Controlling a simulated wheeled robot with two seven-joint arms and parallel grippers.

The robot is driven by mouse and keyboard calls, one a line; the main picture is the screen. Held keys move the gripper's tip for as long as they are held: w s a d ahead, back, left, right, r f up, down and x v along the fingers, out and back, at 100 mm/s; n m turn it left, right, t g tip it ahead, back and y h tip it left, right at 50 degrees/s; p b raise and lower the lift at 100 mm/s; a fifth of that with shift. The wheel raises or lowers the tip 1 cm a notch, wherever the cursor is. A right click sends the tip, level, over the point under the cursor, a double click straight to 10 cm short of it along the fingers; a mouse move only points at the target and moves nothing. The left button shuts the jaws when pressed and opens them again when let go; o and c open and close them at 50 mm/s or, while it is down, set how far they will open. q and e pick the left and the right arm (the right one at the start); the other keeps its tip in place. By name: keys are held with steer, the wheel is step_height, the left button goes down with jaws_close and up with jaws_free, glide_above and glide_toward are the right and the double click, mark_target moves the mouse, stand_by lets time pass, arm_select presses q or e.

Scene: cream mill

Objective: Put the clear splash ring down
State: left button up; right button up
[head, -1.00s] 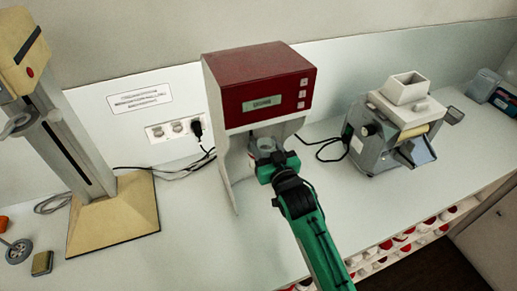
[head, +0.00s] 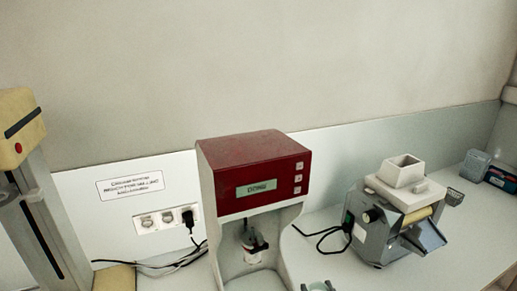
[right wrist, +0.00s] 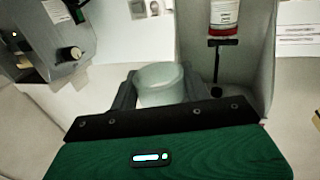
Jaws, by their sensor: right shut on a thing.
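The clear splash ring (right wrist: 161,84) is a pale, translucent, short round piece. In the right wrist view it sits between the two dark fingers of my right gripper (right wrist: 160,92), which is shut on it. In the head view only the top of the ring (head: 318,286) shows at the bottom edge, in front of the red-topped mixing machine (head: 255,165) and to the right of its bay. What lies directly under the ring is hidden. My left gripper is not in view.
A spindle with a white and red label (right wrist: 224,18) hangs in the machine's bay. A grey mill (head: 400,215) with a white hopper stands on the counter to the right. A beige column stand (head: 35,205) is at left. Cables run along the wall.

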steer(key=s+d+f+m+h+b, duration=0.1)
steer(key=s+d+f+h+b, duration=0.1)
steer(key=s+d, duration=0.4)
steer(key=shift+s+d+f+m+h, duration=0.15)
steer(key=shift+d+f+m+h, duration=0.15)
steer(key=shift+d+f, duration=0.25)
steer(key=shift+a, duration=0.15)
